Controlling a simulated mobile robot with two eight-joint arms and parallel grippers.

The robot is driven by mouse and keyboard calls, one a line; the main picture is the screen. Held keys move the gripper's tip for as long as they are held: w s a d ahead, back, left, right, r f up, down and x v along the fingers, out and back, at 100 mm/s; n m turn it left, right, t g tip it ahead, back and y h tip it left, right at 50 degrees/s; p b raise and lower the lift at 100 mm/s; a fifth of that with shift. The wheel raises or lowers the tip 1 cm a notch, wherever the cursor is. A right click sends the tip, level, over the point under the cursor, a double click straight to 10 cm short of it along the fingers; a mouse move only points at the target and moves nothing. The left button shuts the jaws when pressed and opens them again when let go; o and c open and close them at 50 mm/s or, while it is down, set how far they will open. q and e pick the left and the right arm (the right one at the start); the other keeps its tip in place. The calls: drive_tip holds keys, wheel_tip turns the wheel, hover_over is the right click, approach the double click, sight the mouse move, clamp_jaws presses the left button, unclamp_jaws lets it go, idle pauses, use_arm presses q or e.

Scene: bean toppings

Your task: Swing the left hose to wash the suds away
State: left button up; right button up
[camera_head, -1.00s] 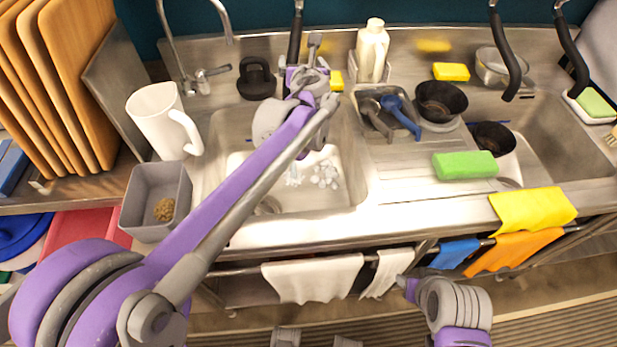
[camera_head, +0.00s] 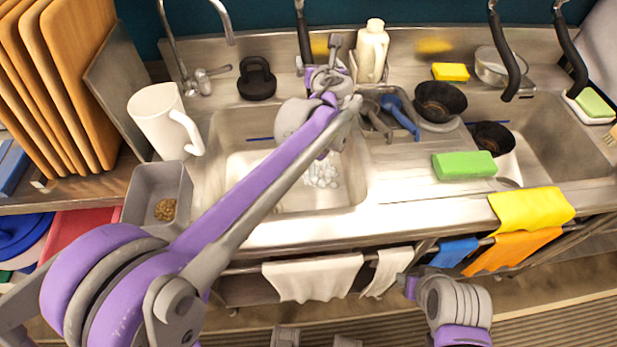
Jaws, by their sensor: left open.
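The left hose (camera_head: 303,28) is black and hangs down behind the left sink basin (camera_head: 290,208). My left gripper (camera_head: 319,58) is open at its lower end, with a finger on either side. I cannot tell whether they touch it. White suds (camera_head: 322,175) lie in the left basin, partly hidden by my left arm. A thin blue line (camera_head: 260,139) runs along the basin's back; I cannot tell what it is. Part of my right arm shows at the lower right, but its gripper cannot be made out.
A white bottle (camera_head: 372,50) stands just right of my left gripper. A white pitcher (camera_head: 160,120) and grey bin (camera_head: 157,197) stand left. Two more hoses (camera_head: 504,55) hang at right.

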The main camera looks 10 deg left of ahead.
use_arm(q)
drive_tip(key=s+d+r+p, duration=0.2)
drive_tip(key=s+d, duration=0.3)
drive_tip(key=s, duration=0.1)
drive_tip(key=shift+s+d+r, duration=0.15)
drive_tip(key=shift+s+r, duration=0.2)
drive_tip(key=shift+s, duration=0.05)
use_arm(e)
drive_tip(key=shift+w+r, duration=0.25)
drive_tip(key=shift+r, duration=0.9)
use_arm(q)
drive_tip(key=shift+s+f, duration=0.1)
use_arm(e)
drive_tip(key=shift+s, duration=0.15)
